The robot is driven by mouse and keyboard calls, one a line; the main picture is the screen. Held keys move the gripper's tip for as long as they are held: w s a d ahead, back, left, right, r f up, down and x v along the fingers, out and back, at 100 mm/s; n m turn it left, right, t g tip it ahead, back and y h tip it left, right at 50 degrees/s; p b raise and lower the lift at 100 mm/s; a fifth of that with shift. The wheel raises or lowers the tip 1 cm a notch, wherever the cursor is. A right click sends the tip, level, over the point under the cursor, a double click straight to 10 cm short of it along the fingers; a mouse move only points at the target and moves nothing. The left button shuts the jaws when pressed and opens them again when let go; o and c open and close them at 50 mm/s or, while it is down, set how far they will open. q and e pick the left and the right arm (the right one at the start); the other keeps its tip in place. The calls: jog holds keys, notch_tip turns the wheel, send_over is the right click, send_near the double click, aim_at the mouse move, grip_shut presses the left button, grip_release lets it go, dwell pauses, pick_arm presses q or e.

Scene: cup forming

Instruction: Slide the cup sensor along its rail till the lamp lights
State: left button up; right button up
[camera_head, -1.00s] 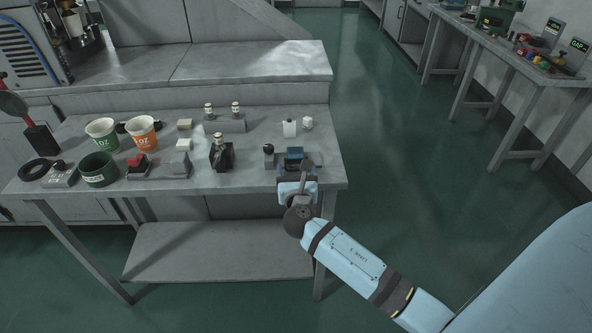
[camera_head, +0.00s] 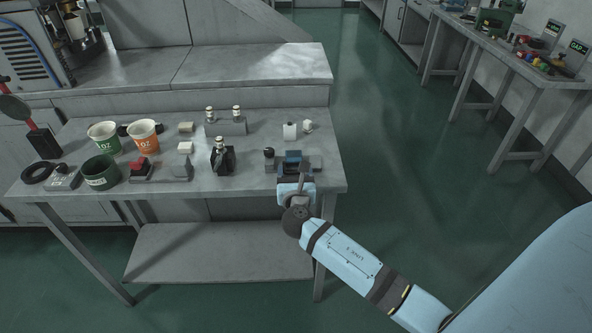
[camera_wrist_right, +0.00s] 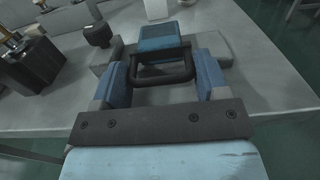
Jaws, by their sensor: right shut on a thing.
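The cup sensor appears to be the blue block (camera_head: 293,156) near the front right of the workbench; it also shows in the right wrist view (camera_wrist_right: 160,38). A black loop handle (camera_wrist_right: 162,72) faces my gripper. My right gripper (camera_head: 295,170) is shut on the sensor's handle, with its two blue fingers on either side in the wrist view (camera_wrist_right: 163,80). The grey rail base (camera_head: 315,163) extends right of the sensor. A black knob (camera_head: 269,152) stands just left of the sensor. I cannot make out a lit lamp. My left gripper is not in view.
A black block with a metal-topped fitting (camera_head: 222,157) stands left of the rail. Two paper cups (camera_head: 103,137) (camera_head: 144,135) and a dark green ring (camera_head: 100,171) are farther left on the workbench (camera_head: 235,184).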

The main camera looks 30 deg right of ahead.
jog(key=o, duration=1)
jog(key=v, duration=1.4)
jog(key=shift+d, duration=0.1)
jog(key=shift+c, duration=0.4)
